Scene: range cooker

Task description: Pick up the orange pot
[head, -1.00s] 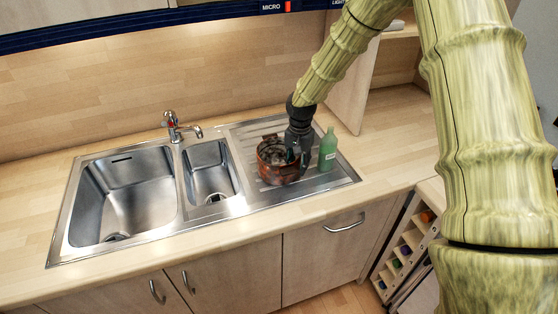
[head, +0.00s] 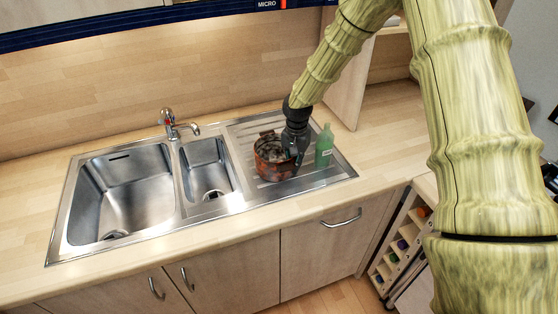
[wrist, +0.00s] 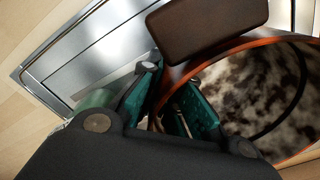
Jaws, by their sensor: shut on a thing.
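The orange pot (head: 268,164) is on the ribbed drainboard right of the sinks in the head view, rusty orange with a mottled inside. My gripper (head: 292,158) is at its right side, pointing down. In the wrist view the pot's orange rim (wrist: 216,56) and dark mottled interior show at the right. My gripper's green-padded fingers (wrist: 165,112) are shut on the pot's wall, one finger inside and one outside. A brown block-like handle (wrist: 205,28) sticks out from the rim. The exact contact is partly hidden by the fingers, and I cannot tell whether the pot's base touches the drainboard.
A green bottle (head: 324,146) stands close right of my gripper on the drainboard (head: 335,172). The tap (head: 172,124) and two empty sink bowls (head: 125,195) lie to the left. A wooden panel (head: 350,80) rises behind. The counter at right is clear.

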